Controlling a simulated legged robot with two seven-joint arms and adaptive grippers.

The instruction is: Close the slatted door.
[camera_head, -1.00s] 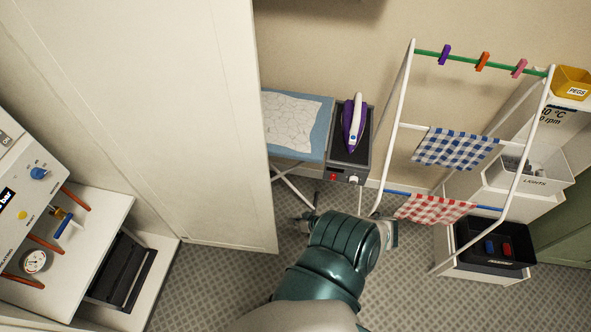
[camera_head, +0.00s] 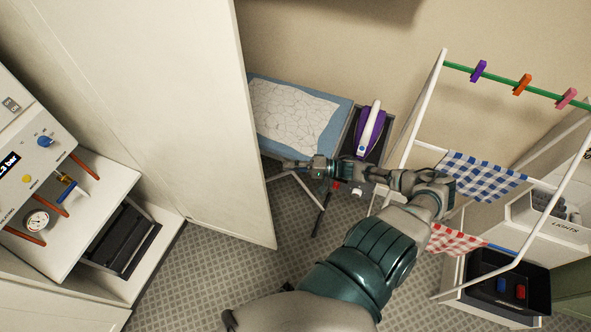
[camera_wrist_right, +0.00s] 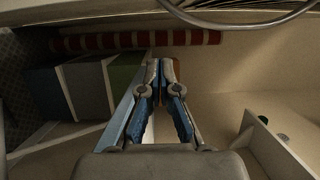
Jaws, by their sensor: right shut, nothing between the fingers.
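A tall cream door panel (camera_head: 190,110) stands open at the left of the head view. No slats show on the face I see, so I cannot tell for sure that it is the slatted door. My right gripper (camera_head: 278,162) is shut and empty, just right of the panel's free edge, in front of the ironing board. I cannot tell whether it touches the panel. In the right wrist view the fingers (camera_wrist_right: 163,66) come together at their tips, with a pale narrow edge beside them. My left gripper is out of view.
An ironing board (camera_head: 295,115) and a purple iron (camera_head: 371,130) stand behind my right arm. A drying rack (camera_head: 425,105) with checked cloths is at the right. A machine with a gauge (camera_head: 37,221) is at the left. Patterned floor (camera_head: 205,280) is open below the panel.

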